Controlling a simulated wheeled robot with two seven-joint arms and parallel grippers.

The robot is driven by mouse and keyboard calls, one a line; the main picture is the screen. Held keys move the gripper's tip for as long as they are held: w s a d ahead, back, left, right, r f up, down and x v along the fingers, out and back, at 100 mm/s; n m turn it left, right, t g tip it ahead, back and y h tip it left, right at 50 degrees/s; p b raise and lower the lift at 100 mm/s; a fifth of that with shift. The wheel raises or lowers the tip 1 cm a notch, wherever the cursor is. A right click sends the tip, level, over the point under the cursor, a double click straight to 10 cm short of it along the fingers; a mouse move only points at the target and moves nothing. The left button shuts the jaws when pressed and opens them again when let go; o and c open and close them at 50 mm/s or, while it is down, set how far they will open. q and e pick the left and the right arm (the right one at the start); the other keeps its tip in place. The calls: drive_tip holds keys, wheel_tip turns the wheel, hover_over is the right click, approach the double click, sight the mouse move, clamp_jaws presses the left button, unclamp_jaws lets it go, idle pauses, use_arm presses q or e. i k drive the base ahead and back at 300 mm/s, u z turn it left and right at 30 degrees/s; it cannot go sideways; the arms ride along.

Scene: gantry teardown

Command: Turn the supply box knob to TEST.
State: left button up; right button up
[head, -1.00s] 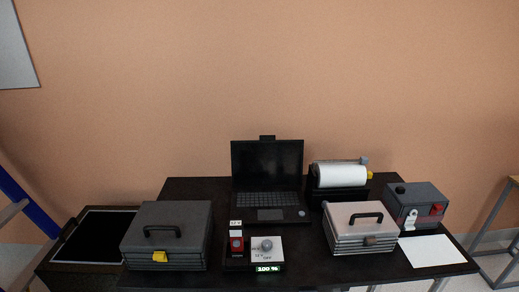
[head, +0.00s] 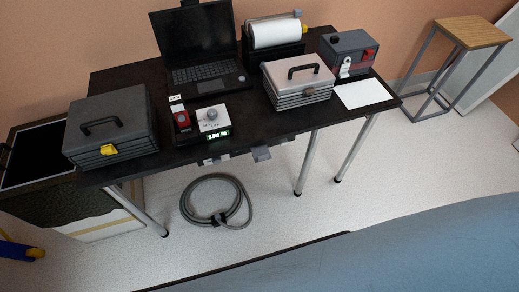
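The small supply box (head: 185,133) sits near the front edge of the dark table, left of centre. On its white faceplate is a round grey knob (head: 212,114) with small dark lettering around it. I cannot read clearly which label the knob points at. A lit green display (head: 217,134) is on the front below the knob. A red switch (head: 182,119) with a small white tag above it is left of the faceplate. Neither of my grippers is in view.
A dark grey case (head: 110,125) stands left of the supply box, a light case (head: 298,80) right of it. A laptop (head: 200,73) is behind. A coiled hose (head: 218,201) lies on the floor below. A blue-grey surface (head: 400,250) fills the lower right.

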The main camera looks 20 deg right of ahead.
sight(216, 160)
drive_tip(key=z, duration=1.8)
drive_tip(key=k, duration=1.45)
drive_tip(key=u, duration=0.85)
